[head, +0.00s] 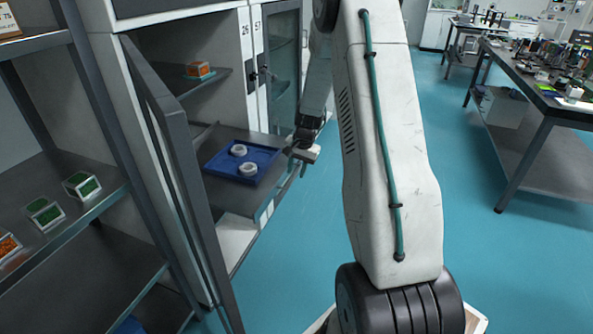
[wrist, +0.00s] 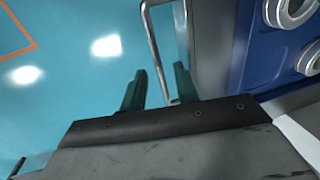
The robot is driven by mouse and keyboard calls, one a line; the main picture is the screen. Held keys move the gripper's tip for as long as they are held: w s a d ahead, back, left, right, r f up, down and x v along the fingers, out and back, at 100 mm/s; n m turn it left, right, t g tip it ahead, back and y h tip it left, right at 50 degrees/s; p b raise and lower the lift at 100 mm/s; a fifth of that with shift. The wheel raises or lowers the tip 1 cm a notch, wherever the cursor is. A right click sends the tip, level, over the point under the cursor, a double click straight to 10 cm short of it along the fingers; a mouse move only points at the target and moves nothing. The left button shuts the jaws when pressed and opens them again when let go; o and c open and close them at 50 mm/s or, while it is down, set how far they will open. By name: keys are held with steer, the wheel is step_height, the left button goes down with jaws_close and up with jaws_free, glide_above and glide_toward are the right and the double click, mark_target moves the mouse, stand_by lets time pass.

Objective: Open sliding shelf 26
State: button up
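The cabinet marked 26 (head: 246,45) stands open, its grey door (head: 170,120) swung out to the left. Inside, a grey sliding shelf (head: 228,196) sticks out past the cabinet front. It carries a blue tray (head: 215,164) with two white ring-shaped parts (head: 248,169). My gripper (head: 303,160) is at the shelf's front edge. In the wrist view, the two green fingers of my gripper (wrist: 158,88) are apart, with the thin metal handle (wrist: 156,55) of the shelf between them. Gaps show on both sides of the handle. The blue tray (wrist: 253,70) lies to the right.
A fixed upper shelf (head: 190,80) holds an orange-topped box (head: 199,69). A rack (head: 105,205) with small boxes stands at the left. A glass-doored cabinet (head: 283,60) is to the right of cabinet 26. Open teal floor (head: 480,245) lies to the right, before a workbench (head: 545,100).

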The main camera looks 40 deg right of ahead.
step_height(320, 180, up, 7)
steer(key=s, duration=0.1)
steer(key=shift+d, duration=0.35)
steer(key=shift+s, duration=0.1)
steer(key=s+a+r+n, duration=0.4)
steer(key=s+a+r, duration=0.2)
steer(key=s+a, duration=0.3)
steer(key=s+a+r+n, duration=0.4)
steer(key=s+a+r, duration=0.3)
steer(key=s+a, duration=0.3)
steer(key=s+a+r+n+h, duration=0.1)
steer(key=s+a+r+n, duration=0.3)
steer(key=s+a+r, duration=0.3)
steer(key=s+a, duration=0.3)
steer(key=s, duration=0.2)
steer(key=shift+a+r+n+g, duration=0.15)
steer(key=shift+a+n+g, duration=0.1)
steer(key=shift+n+g, duration=0.05)
